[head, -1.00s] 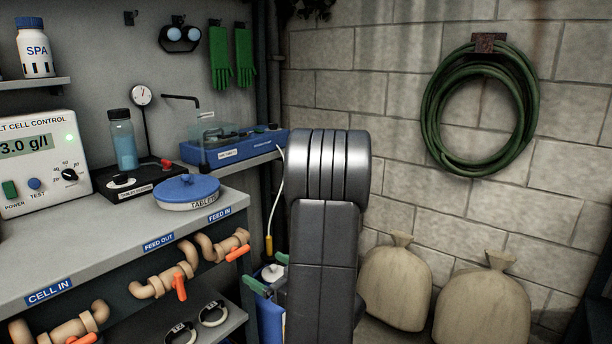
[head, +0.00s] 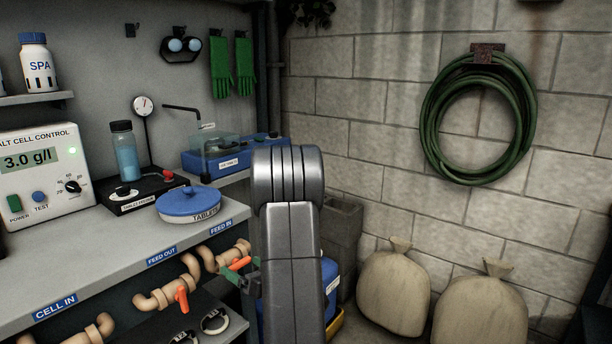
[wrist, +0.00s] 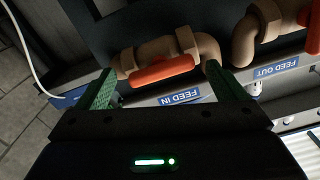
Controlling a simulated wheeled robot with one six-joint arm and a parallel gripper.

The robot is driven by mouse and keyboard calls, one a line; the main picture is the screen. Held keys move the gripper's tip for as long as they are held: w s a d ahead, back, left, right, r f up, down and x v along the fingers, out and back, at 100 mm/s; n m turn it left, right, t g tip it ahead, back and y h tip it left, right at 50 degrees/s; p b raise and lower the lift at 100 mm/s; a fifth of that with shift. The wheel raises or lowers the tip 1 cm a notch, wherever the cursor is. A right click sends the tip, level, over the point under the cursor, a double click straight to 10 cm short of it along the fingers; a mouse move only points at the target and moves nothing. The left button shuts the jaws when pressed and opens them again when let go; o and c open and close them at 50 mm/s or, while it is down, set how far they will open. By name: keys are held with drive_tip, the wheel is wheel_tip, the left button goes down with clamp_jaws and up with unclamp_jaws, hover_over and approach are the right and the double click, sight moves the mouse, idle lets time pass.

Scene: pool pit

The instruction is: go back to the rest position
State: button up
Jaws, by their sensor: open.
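My gripper (wrist: 163,88) is open, its two green fingers apart with nothing held between them. In the wrist view the orange handle (wrist: 162,72) of the FEED IN valve shows between the fingers, in front of a tan pipe. I cannot tell how far the fingers are from it. In the head view my arm stands upright in the middle and hides much of the gripper. Green finger parts (head: 240,273) show left of the arm, close by the FEED IN valve.
The shelf (head: 110,235) with the control box (head: 40,170), blue-lidded TABLETS tub (head: 188,202) and valves lies left. A blue container (head: 330,285) and grey blocks (head: 340,235) stand behind my arm. Two sacks (head: 395,290) lean at the right wall. Air above the shelf front is clear.

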drive_tip(key=shift+r+m+p, duration=0.2)
drive_tip(key=shift+m+p, duration=0.4)
drive_tip(key=shift+p, duration=0.2)
drive_tip(key=v, duration=1.3)
drive_tip(key=shift+s+d+f, duration=0.2)
drive_tip(key=shift+s+d, duration=0.05)
drive_tip(key=shift+d, duration=0.05)
drive_tip(key=shift+f, duration=0.1)
